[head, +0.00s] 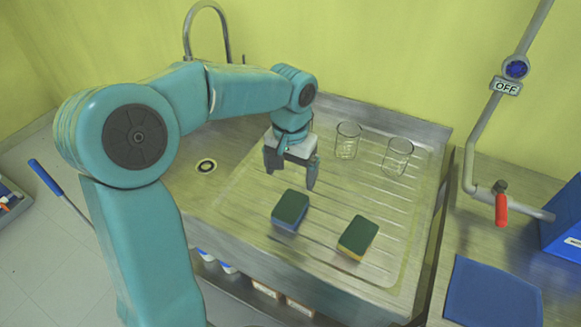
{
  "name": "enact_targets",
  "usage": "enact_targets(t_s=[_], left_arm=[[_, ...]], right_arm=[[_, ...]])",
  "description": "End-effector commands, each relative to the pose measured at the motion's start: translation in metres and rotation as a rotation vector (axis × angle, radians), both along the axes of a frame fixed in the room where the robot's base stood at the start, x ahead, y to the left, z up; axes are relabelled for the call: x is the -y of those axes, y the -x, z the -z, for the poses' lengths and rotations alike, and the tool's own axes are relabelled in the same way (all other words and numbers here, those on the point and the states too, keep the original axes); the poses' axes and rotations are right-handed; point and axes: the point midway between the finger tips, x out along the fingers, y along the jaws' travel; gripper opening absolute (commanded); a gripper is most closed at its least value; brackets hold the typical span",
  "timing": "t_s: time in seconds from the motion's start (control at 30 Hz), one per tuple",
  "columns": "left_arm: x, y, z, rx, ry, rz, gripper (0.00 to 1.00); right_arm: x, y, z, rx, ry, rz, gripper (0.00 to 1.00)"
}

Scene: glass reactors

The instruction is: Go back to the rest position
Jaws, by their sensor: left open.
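My left arm comes in from the left in the head view and reaches over a steel sink's ribbed drainboard (330,215). My left gripper (290,183) points down, open and empty, above the board. A green-topped sponge with a blue underside (290,209) lies just below and in front of it, apart from the fingers. A second green-topped sponge with a yellow underside (357,236) lies further right. My right gripper is not in view.
Two empty glass beakers, one (347,142) and another (397,157), stand at the back of the drainboard. A curved faucet (207,8) rises behind my arm. At right are a pipe with a red-handled valve (501,210), a blue mat (492,295) and a blue box (566,225).

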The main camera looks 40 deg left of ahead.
Motion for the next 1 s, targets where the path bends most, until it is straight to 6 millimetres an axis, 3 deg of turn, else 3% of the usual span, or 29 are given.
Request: enact_targets(t_s=[0.13,0.67,0.77,1.0], left_arm=[[0.000,0.000,-0.009,0.001,0.000,-0.001,0.93],[0.000,0.000,-0.010,0.000,0.000,-0.001,0.93],[0.000,0.000,-0.022,0.001,0.001,-0.001,0.93],[0.000,0.000,-0.070,0.000,0.000,-0.001,0.93]], right_arm=[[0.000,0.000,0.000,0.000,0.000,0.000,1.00],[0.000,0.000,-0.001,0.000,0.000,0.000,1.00],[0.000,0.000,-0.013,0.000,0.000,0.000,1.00],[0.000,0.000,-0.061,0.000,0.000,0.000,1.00]])
